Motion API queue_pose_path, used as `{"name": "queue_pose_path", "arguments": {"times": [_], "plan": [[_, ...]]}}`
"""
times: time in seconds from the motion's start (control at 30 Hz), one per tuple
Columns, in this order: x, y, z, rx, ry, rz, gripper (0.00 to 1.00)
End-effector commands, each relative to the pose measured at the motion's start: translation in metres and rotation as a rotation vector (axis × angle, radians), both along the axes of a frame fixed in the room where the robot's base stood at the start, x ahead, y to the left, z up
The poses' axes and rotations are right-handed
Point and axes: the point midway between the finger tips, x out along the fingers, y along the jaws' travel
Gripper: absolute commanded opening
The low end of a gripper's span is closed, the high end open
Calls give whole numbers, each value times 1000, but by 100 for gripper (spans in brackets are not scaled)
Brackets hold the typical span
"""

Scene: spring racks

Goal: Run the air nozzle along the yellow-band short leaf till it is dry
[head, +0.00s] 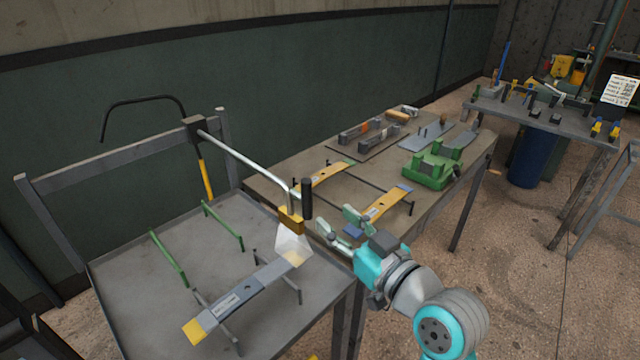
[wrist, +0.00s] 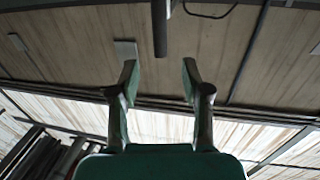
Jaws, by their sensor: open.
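A grey leaf with yellow ends (head: 235,298) lies across the dark bars of the left bench, with a small label near its left part. The air nozzle (head: 291,221) is a brass block hanging from a pale boom above the leaf's right end. A pale cone (head: 293,246) spreads below it onto that end. Its black handle (head: 307,198) stands upright beside the block. My gripper (head: 338,221) is open and empty, just right of the handle. In the wrist view the dark handle (wrist: 160,28) shows beyond my open fingertips (wrist: 159,76), roughly centred between them. I cannot tell whether the leaf is wet.
Green bars (head: 168,258) stand on the left bench (head: 130,300). The middle table (head: 290,170) holds two yellow-and-grey leaves (head: 385,205), a green fixture (head: 432,168) and racked parts. A farther bench (head: 550,122) stands at right, with a blue bin (head: 527,158) beneath. Open floor lies at right.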

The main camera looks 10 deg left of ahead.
Motion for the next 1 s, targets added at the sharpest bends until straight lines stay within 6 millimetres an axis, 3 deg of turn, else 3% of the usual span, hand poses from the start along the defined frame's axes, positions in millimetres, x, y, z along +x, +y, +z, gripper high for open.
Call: {"name": "queue_pose_path", "arguments": {"times": [0.6,1.0], "plan": [[69,59,0,0,0,1,48],[81,69,0,0,0,0,48]]}}
